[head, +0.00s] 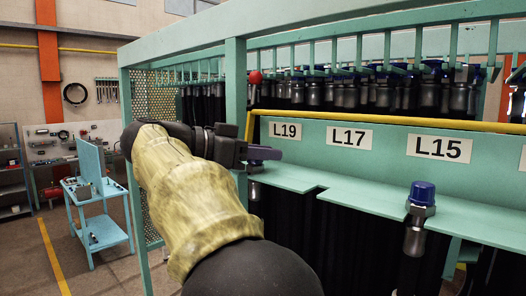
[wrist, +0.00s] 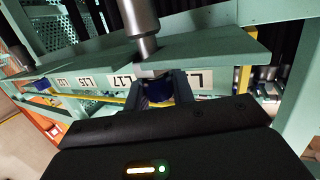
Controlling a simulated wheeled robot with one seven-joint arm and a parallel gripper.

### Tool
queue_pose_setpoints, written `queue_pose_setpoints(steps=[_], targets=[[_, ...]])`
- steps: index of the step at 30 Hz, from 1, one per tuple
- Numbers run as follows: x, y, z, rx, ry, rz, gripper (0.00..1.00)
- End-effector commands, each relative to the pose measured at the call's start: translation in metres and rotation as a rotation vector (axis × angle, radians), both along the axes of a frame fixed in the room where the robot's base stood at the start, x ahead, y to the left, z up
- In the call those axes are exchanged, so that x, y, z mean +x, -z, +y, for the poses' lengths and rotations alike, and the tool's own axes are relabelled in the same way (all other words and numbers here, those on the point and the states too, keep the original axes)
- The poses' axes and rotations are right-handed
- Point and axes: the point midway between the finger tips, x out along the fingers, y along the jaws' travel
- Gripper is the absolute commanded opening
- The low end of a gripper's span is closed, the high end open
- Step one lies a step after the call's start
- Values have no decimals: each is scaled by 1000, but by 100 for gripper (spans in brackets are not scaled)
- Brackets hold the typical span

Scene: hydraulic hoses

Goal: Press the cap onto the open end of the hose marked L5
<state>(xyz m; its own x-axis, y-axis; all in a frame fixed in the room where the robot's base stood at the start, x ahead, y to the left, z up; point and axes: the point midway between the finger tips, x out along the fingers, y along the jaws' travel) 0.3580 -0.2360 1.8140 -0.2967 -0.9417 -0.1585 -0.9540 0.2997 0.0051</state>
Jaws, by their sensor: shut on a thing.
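My gripper (wrist: 160,92) is shut on a blue cap (wrist: 158,95), seen between the fingers in the wrist view. That view is roughly upside down. The metal end fitting of a hose (wrist: 142,35) stands directly in line with the cap, close against it; I cannot tell whether they touch. In the head view my gripper (head: 262,153) is at the L19 label (head: 285,131), above the green shelf. The cap is hard to make out there. No label L5 is readable in either view.
Another hose under the L15 label (head: 440,147) bears a blue cap (head: 422,193). The L17 label (head: 349,138) lies between. A yellow rail (head: 400,124) runs above the labels, and a green post (head: 236,100) stands close to my gripper. Several capped hoses hang behind.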

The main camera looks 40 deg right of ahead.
Motion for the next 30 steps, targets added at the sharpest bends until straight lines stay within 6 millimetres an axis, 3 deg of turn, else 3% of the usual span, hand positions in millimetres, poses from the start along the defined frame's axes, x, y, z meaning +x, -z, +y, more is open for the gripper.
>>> queue_pose_setpoints(steps=[21, 22, 25, 26, 30], targets=[[0, 4, 0, 0, 0, 0, 4], [0, 4, 0, 0, 0, 0, 26], [0, 3, 0, 0, 0, 0, 46], [0, 3, 0, 0, 0, 0, 50], [0, 3, 0, 0, 0, 0, 50]])
